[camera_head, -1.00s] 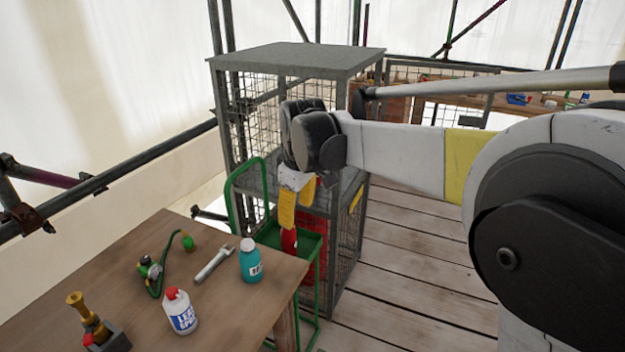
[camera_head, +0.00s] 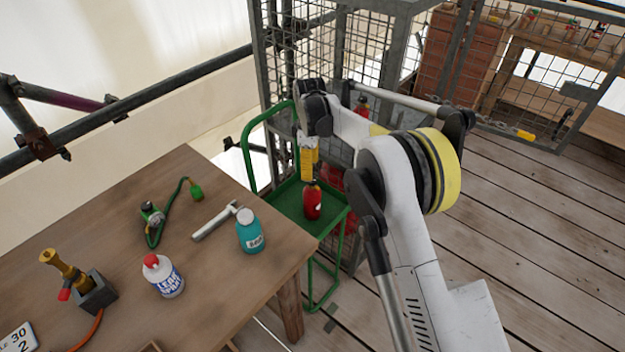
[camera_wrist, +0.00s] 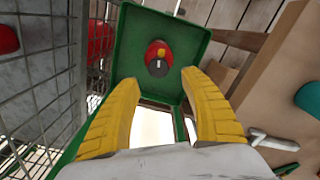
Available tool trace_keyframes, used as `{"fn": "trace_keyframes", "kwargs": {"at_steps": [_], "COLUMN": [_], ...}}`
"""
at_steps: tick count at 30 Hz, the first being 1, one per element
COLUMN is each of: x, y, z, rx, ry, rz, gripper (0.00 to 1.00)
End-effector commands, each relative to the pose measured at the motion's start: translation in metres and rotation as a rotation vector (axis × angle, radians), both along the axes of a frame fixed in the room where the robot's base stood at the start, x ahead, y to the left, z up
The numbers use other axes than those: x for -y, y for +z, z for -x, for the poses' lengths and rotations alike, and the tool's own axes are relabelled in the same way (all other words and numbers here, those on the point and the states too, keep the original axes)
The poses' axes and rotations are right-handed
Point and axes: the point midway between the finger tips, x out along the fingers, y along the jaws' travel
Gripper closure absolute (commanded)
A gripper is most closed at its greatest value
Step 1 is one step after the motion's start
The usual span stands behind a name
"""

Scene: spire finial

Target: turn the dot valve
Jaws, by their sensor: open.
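A small red cylinder (camera_head: 312,203) stands upright on the tray of a green trolley (camera_head: 285,196). In the wrist view I see the red cylinder (camera_wrist: 158,50) from above, with a dark grey valve top that bears a small pale mark. I cannot tell whether that mark is a dot. My gripper (camera_head: 311,178) points down just above the cylinder, its yellow fingers partly overlapping it in the head view. In the wrist view my gripper (camera_wrist: 160,82) is open, and the cylinder lies ahead, between and beyond the fingertips. Nothing is between the fingers.
Mesh cage walls (camera_head: 370,50) stand close behind and beside the trolley, with more red cylinders inside. The wooden table (camera_head: 215,290) at left holds a teal bottle (camera_head: 249,232), a white spray bottle (camera_head: 163,276), a hammer-like tool (camera_head: 216,222) and a brass torch (camera_head: 64,272). Plank floor is clear at right.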

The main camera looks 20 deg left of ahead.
Motion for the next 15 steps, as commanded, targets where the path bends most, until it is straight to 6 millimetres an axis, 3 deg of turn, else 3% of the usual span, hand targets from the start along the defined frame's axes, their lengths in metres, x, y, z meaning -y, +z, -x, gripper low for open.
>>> {"fn": "trace_keyframes", "kwargs": {"at_steps": [1, 6, 15], "x": [0.000, 0.000, 0.000], "y": [-0.014, -0.040, -0.053], "z": [0.000, 0.000, 0.000], "rx": [0.000, 0.000, 0.001], "ry": [-0.001, -0.001, -0.002], "rz": [0.000, 0.000, 0.000], "gripper": [0.47, 0.47, 0.47]}}
